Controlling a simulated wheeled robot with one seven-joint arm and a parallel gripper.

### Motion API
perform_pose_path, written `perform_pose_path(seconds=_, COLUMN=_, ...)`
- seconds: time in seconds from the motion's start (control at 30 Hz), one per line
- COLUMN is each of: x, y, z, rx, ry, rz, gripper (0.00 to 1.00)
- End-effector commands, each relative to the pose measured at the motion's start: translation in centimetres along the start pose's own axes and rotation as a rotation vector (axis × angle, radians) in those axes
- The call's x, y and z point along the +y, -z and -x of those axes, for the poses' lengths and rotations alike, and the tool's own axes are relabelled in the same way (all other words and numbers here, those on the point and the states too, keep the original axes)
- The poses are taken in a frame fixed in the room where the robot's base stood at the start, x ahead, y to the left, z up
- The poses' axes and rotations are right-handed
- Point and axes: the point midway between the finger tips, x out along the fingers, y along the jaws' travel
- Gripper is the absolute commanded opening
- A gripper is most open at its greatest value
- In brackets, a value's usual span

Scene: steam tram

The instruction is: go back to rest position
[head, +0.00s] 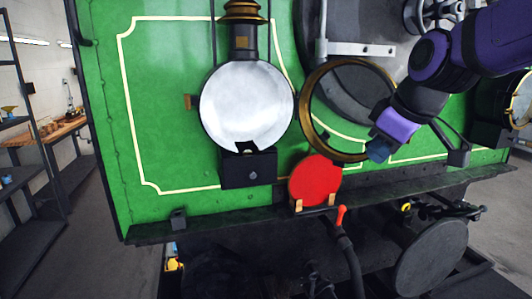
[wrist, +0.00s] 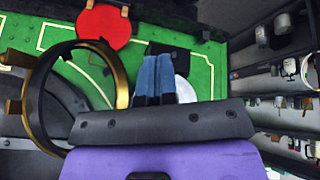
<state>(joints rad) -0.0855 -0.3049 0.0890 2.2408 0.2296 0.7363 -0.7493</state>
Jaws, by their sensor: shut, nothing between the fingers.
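My gripper (head: 378,150) is at the right in the head view, in front of the green tram front and by the lower right of a brass-rimmed ring. It holds nothing. In the wrist view its two blue fingers (wrist: 156,78) lie side by side, shut. The arm comes in from the upper right in the head view. The round white lamp face (head: 246,105) is left of the brass ring (head: 306,112); the ring also shows left of the fingers in the wrist view (wrist: 119,75).
A red disc (head: 315,181) stands on the dark ledge (head: 220,225) below the ring. A black hose with a red handle (head: 341,214) hangs under it. A second brass-rimmed lamp (head: 520,104) is at the right edge. Shelves (head: 22,160) stand left; floor between is clear.

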Motion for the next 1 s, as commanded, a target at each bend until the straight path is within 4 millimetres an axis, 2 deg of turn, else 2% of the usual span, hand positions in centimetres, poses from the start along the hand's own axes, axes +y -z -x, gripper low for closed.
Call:
perform_pose_path(seconds=0.03, x=-0.4, y=-1.8, z=1.2, rx=-0.007, ry=-0.021, rz=-0.061, gripper=0.00)
perform_pose_path(seconds=0.2, x=-1.7, y=-7.4, z=4.0, rx=-0.039, ry=-0.078, rz=-0.289, gripper=0.00)
perform_pose_path(seconds=0.4, x=-3.6, y=-13.6, z=6.0, rx=-0.060, ry=-0.147, rz=-0.546, gripper=0.00)
perform_pose_path(seconds=0.5, x=-4.4, y=-15.8, z=6.5, rx=-0.065, ry=-0.172, rz=-0.642, gripper=0.00)
perform_pose_path(seconds=0.7, x=-5.2, y=-17.9, z=6.8, rx=-0.069, ry=-0.197, rz=-0.738, gripper=0.00)
perform_pose_path(seconds=1.0, x=-5.2, y=-17.9, z=6.8, rx=-0.069, ry=-0.198, rz=-0.745, gripper=0.00)
